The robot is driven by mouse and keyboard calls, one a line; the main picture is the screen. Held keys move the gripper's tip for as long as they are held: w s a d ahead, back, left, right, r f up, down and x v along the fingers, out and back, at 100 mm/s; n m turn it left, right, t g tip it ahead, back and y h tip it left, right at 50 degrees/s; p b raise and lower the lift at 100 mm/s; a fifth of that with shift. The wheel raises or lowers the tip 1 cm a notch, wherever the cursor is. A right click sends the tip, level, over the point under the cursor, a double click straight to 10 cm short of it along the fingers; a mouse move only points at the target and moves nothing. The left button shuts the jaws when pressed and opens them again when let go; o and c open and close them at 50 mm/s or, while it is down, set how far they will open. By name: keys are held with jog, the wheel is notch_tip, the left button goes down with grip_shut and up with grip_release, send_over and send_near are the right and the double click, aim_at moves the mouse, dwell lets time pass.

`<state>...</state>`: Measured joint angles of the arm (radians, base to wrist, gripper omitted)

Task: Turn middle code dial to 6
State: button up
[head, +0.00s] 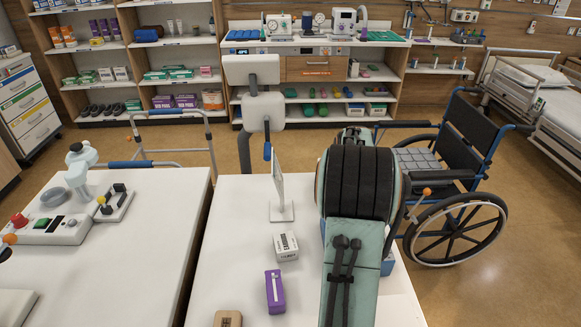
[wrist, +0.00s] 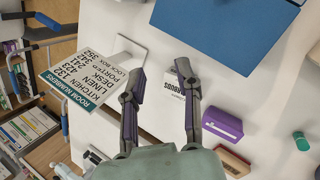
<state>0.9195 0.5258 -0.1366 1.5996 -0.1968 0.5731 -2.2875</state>
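A blue box (wrist: 225,22) lies at the top of the wrist view, cut off by the frame. In the head view only a blue edge (head: 388,266) shows beside my arm. No code dial can be made out in either view. A sign card (wrist: 80,75) headed "ROOM NUMBERS" lists places with numbers, including a lock box line; its digits are too small to read surely. It stands on a white base, seen in the head view (head: 281,212). My gripper (wrist: 159,70) is open and empty above the white table, between sign and blue box. My arm hides it in the head view.
A small white labelled box (head: 287,247), a purple box (head: 275,291) and a wooden block (head: 228,319) stand on the table (head: 240,225). A green cylinder (wrist: 301,141) lies at right in the wrist view. A wheelchair (head: 455,190) stands beyond.

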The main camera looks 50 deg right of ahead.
jog(key=w+a+r+t+y, duration=0.1)
jog(key=w+a+r, duration=0.5)
jog(key=w, duration=0.1)
jog(key=shift+w+a+r+m+t, duration=0.15)
jog(key=shift+w+a+m+t, duration=0.15)
jog(key=shift+w+a, duration=0.1)
